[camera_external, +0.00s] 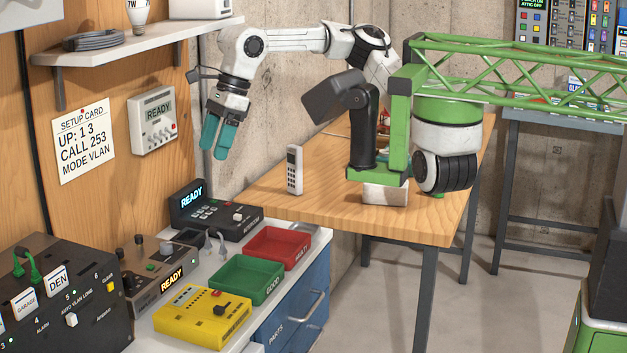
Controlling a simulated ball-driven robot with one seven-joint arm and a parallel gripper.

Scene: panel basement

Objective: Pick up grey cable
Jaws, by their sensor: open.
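A coiled dark grey cable (94,40) lies on the white wall shelf (150,44) at the upper left, near the shelf's left end. My gripper (216,152) has teal fingers that point down.
A bulb (138,14) and a white box (199,8) share the shelf. A READY wall unit (153,121) hangs below it. The bench holds red (277,247) and green (246,279) trays and a yellow device (203,318). A wooden table (330,205) stands right.

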